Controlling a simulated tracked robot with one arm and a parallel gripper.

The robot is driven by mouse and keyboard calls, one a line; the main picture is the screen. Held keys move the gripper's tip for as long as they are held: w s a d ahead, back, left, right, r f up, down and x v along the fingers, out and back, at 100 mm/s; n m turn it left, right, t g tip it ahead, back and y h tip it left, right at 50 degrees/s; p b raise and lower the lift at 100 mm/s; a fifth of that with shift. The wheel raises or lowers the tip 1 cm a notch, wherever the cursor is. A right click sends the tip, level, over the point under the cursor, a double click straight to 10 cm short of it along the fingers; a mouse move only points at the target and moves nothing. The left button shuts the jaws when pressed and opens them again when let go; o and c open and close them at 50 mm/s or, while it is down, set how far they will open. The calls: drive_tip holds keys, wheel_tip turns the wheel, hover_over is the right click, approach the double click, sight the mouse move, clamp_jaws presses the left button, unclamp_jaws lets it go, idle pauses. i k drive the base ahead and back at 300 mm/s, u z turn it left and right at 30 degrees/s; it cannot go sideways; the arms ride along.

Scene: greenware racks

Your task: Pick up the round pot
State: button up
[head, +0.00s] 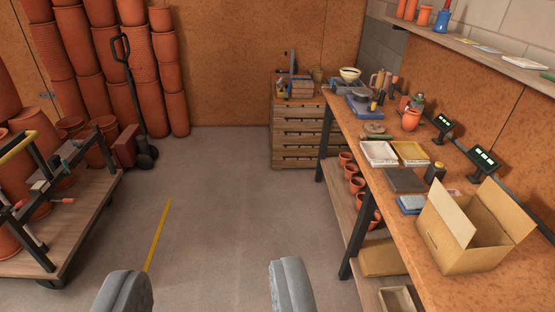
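My gripper (207,290) shows as two grey fingers at the bottom edge, wide apart, with only bare floor between them. A small rounded terracotta pot (411,120) stands on the workbench (455,200) at the right, well beyond and to the right of my gripper. Several more terracotta pots (357,186) stand in a row on the shelf under the bench, partly hidden by the bench edge and leg. I cannot tell which of these the task calls the round pot.
An open cardboard box (465,240) stands on the near bench. A wooden drawer cabinet (297,135) stands at the back. A cart (65,225) with clamps and pots is at left, near a hand truck (135,100) and tall pot stacks (165,70). The middle floor is clear.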

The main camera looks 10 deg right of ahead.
sight(411, 119)
drive_tip(key=z, duration=0.2)
drive_tip(key=i, duration=2.6)
drive_tip(key=z, duration=0.35)
drive_tip(key=i, duration=1.25)
drive_tip(key=z, duration=0.15)
